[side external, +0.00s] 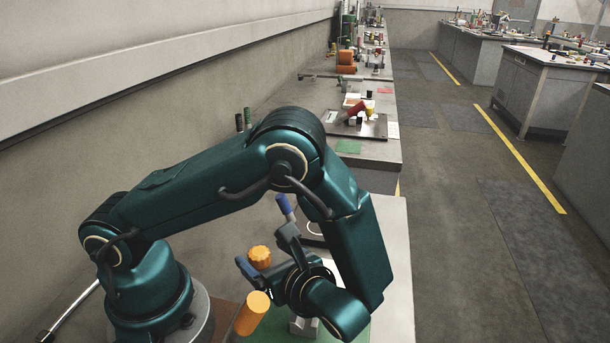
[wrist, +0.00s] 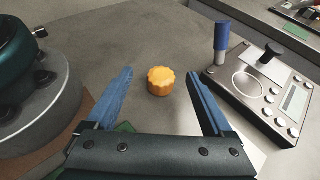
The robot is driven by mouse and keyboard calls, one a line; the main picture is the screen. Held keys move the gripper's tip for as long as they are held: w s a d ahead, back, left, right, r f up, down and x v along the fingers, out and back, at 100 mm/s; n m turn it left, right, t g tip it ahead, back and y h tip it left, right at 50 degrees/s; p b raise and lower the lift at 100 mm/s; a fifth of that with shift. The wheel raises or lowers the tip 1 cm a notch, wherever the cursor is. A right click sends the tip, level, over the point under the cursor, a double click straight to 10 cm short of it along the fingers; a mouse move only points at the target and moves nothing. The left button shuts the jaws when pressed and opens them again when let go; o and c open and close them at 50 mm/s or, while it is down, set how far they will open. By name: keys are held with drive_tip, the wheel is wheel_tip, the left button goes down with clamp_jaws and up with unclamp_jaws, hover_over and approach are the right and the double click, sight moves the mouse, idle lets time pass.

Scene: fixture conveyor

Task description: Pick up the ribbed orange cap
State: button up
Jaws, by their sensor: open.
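The ribbed orange cap (wrist: 161,81) sits on the grey bench top in the wrist view, with its scalloped rim showing. It also shows in the side external view (side external: 259,256), close to the blue fingers. My gripper (wrist: 160,74) is open, with one blue finger to the left of the cap and one to the right in the wrist view. The cap appears in the gap between the fingertips, with bare bench visible on both sides of it. I cannot tell the height of the fingertips above the cap.
Bench beyond the cap (wrist: 140,35) is clear.

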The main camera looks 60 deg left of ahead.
sight(257, 249)
drive_tip(key=shift+f+x, duration=0.2)
drive_tip(key=shift+x, duration=1.3)
drive_tip(key=shift+f+x, duration=0.15)
drive_tip(key=shift+x, duration=1.35)
drive_tip(key=shift+w+d, duration=0.15)
clamp_jaws()
drive_tip(key=shift+r, duration=0.15)
wheel_tip(257, 249, up, 10)
drive_tip(key=shift+f, duration=0.15)
